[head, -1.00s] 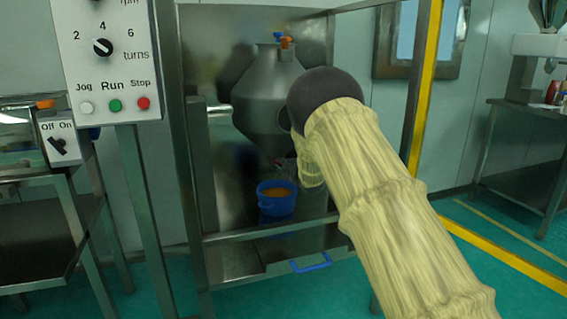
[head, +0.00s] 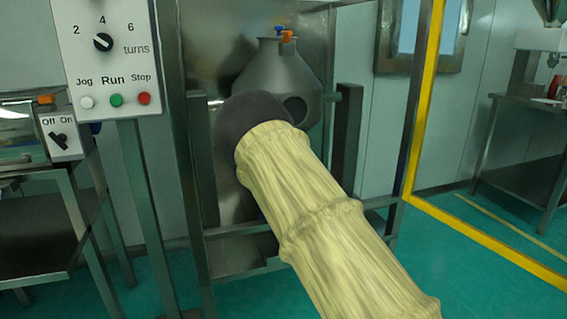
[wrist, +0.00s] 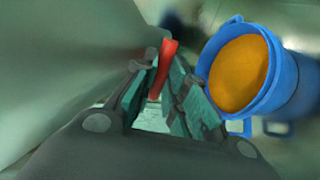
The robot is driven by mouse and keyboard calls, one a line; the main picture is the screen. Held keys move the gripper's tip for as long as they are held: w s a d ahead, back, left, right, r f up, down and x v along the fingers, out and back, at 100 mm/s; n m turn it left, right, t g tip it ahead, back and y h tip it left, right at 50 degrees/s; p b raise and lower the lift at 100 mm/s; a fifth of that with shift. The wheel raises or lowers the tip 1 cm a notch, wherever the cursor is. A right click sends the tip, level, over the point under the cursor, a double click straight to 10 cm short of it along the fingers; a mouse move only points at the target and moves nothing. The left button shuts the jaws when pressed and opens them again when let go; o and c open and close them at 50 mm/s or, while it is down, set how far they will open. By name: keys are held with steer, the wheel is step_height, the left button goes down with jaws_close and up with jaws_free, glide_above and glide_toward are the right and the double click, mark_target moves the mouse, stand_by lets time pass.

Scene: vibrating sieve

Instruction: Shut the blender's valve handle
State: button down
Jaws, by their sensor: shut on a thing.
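The blender (head: 275,75) is a grey metal cone-shaped vessel in a steel frame. In the head view my arm covers its lower part, the valve and my gripper. In the wrist view the red valve handle (wrist: 164,62) stands between the fingertips of my gripper (wrist: 161,82), beside a grey metal surface. My gripper is shut on the handle, with a finger on each side of it. The valve body itself cannot be made out.
A blue bucket (wrist: 285,95) with orange contents (wrist: 238,75) is close to the right of my gripper in the wrist view. A control panel (head: 110,60) stands at the left of the frame. A yellow post (head: 420,110) stands at the right.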

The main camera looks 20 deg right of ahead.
steer(key=shift+w+d+r, duration=0.1)
steer(key=shift+d+r, duration=0.1)
steer(key=shift+r, duration=0.25)
steer(key=c, duration=1.3)
jaws_free()
steer(key=shift+c, duration=0.2)
steer(key=shift+a+f, duration=0.2)
steer(key=shift+a, duration=0.05)
steer(key=shift+s, duration=0.2)
steer(key=s+r, duration=0.2)
steer(key=s, duration=0.9)
steer(key=shift+s+d, duration=0.15)
steer(key=shift+s, duration=0.15)
